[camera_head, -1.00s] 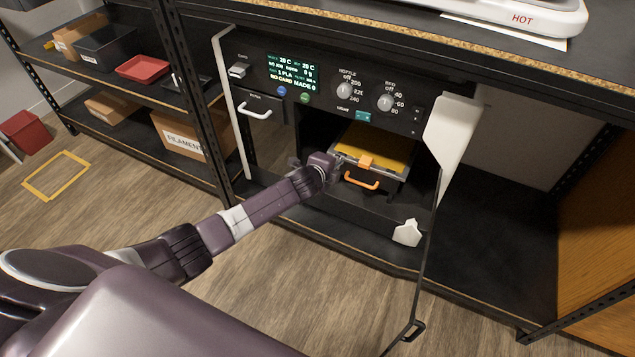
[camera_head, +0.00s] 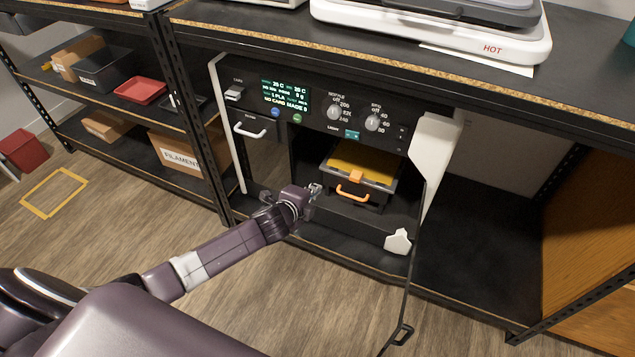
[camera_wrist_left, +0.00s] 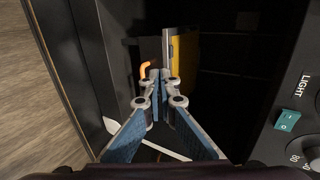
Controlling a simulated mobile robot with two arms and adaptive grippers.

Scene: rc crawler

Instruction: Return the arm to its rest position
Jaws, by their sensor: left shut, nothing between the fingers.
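My left arm (camera_head: 215,255) reaches in from the lower left of the head view. Its gripper (camera_head: 314,188) is shut and empty at the front of the open printer chamber, to the left of the orange handle (camera_head: 352,192). In the left wrist view the gripper's blue fingers (camera_wrist_left: 157,78) meet at their tips, with nothing between them. Beyond them the orange handle (camera_wrist_left: 149,66) and the yellow plate (camera_wrist_left: 183,62) show inside the chamber, apart from the fingers as far as I can tell. My right gripper is not in view.
The printer's control panel (camera_head: 320,108) is above the chamber. A white-edged door (camera_head: 432,150) stands open at the right. A shelf with a red tray (camera_head: 140,90) and a filament box (camera_head: 178,155) is at the left.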

